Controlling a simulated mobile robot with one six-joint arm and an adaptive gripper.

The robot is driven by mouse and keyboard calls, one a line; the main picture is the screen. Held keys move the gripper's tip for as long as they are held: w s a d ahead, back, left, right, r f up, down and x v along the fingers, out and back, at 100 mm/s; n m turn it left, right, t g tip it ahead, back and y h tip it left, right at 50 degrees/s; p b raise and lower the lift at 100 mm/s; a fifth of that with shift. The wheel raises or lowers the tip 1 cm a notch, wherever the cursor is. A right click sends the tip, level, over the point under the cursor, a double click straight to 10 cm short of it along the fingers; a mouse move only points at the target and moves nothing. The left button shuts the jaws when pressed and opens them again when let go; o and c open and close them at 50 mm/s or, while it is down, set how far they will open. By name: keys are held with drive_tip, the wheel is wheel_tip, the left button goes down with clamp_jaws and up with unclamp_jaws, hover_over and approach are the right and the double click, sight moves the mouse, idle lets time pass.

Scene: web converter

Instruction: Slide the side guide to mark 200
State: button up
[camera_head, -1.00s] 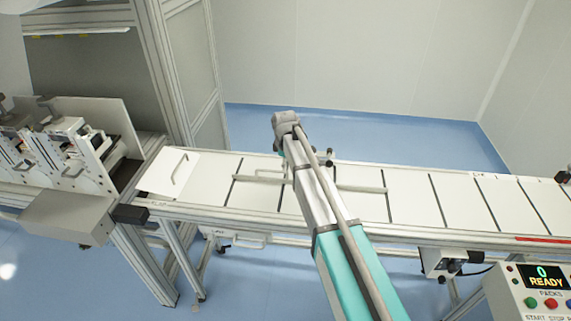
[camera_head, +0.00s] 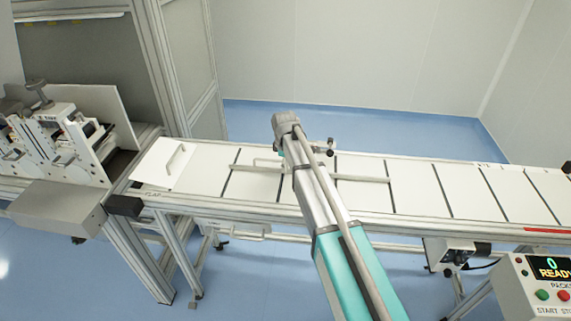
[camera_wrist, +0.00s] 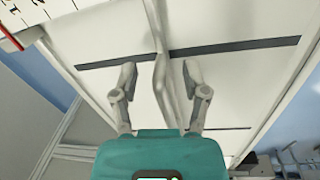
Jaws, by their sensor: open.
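The side guide (camera_head: 361,178) is a long pale bar lying along the white conveyor bed; my arm hides its middle in the head view. In the wrist view the guide (camera_wrist: 157,35) runs down the picture, with a narrow grey upright part (camera_wrist: 162,85) showing between my fingers. My gripper (camera_wrist: 160,74) is open, one finger on each side of this part, with gaps visible on both sides. I cannot read mark 200 in either view.
The conveyor bed (camera_head: 418,190) has dark cross strips. A white flap with a handle (camera_head: 165,163) lies at its left end, beside a machine (camera_head: 62,135). A control panel (camera_head: 545,285) reading READY stands at the lower right. A red strip (camera_head: 548,230) marks the front rail.

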clamp_jaws()
idle(0.3)
drive_tip(key=shift+w+d, duration=0.1)
drive_tip(key=shift+w, duration=2.85)
idle(0.7)
unclamp_jaws()
idle(0.3)
drive_tip(key=s+d+m, duration=0.2)
drive_tip(key=s+d, duration=0.2)
drive_tip(key=s+d+m, duration=0.2)
drive_tip(key=s+d, duration=0.3)
drive_tip(key=s+d+m, duration=0.2)
drive_tip(key=s+d, duration=0.2)
drive_tip(key=shift+s+d+m+g, duration=0.2)
drive_tip(key=shift+s+m+g, duration=0.1)
drive_tip(key=shift+s, duration=0.05)
drive_tip(key=s+d+m, duration=0.4)
drive_tip(key=s+d, duration=0.1)
drive_tip(key=s, duration=0.4)
drive_tip(key=s+d+m, duration=0.5)
drive_tip(key=s+d, duration=0.1)
drive_tip(key=s, duration=0.3)
drive_tip(key=shift+g, duration=0.3)
